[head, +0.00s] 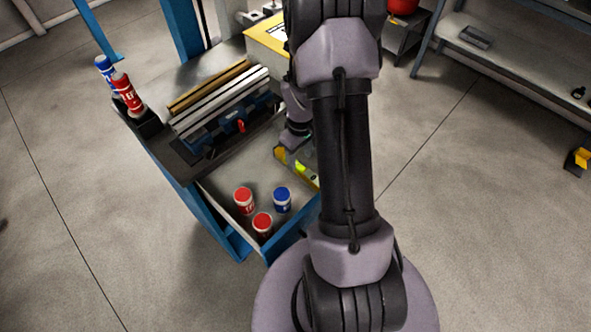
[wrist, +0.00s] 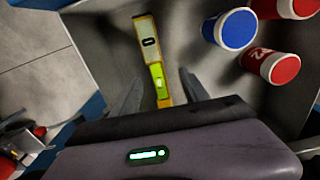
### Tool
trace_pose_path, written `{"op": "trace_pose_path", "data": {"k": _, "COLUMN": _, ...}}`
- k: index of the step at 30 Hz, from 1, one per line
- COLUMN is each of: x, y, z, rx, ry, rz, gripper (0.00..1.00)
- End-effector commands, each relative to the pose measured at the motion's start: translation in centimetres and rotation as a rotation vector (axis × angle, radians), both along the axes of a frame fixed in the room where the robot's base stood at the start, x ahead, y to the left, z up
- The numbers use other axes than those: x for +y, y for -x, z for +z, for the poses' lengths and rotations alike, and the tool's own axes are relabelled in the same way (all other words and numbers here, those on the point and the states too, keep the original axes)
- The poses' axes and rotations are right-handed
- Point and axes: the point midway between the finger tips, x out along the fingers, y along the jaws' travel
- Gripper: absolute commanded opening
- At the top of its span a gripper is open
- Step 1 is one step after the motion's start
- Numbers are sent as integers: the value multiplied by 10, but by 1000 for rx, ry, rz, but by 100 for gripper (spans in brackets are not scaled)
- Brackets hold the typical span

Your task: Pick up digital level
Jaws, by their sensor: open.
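The digital level (wrist: 155,60) is a yellow bar with a bright green-yellow section and a pale section with a dark window. In the wrist view it lies in the grey tray, its near end between the finger lines of my gripper (wrist: 160,92). The fingers are apart and not touching it. In the head view the level (head: 299,167) shows in the tray, partly hidden by my arm. My gripper (head: 297,140) is above its left part there.
Red and blue cans (head: 282,198) stand in the tray near its front corner; they also show at upper right in the wrist view (wrist: 236,29). A blue vise (head: 230,122) with metal bars is on the bench behind.

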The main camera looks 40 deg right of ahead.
Motion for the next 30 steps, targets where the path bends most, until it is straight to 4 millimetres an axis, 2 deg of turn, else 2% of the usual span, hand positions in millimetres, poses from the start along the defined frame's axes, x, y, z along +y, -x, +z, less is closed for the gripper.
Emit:
{"op": "trace_pose_path", "data": {"k": 1, "x": 0, "y": 0, "z": -14, "rx": 1, "ry": -1, "rz": 0, "gripper": 53}}
{"op": "trace_pose_path", "data": {"k": 8, "x": -2, "y": -2, "z": -35, "rx": 0, "ry": 0, "rz": -1, "gripper": 53}}
{"op": "trace_pose_path", "data": {"k": 14, "x": -6, "y": -8, "z": -74, "rx": 1, "ry": -1, "rz": -1, "gripper": 53}}
{"op": "trace_pose_path", "data": {"k": 20, "x": -6, "y": -8, "z": -75, "rx": -1, "ry": 0, "rz": -2, "gripper": 53}}
{"op": "trace_pose_path", "data": {"k": 23, "x": -6, "y": -8, "z": -75, "rx": -1, "ry": 0, "rz": -2, "gripper": 37}}
{"op": "trace_pose_path", "data": {"k": 28, "x": -6, "y": -8, "z": -75, "rx": -1, "ry": 0, "rz": -2, "gripper": 4}}
{"op": "trace_pose_path", "data": {"k": 30, "x": -6, "y": -8, "z": -75, "rx": -1, "ry": 0, "rz": -2, "gripper": 0}}
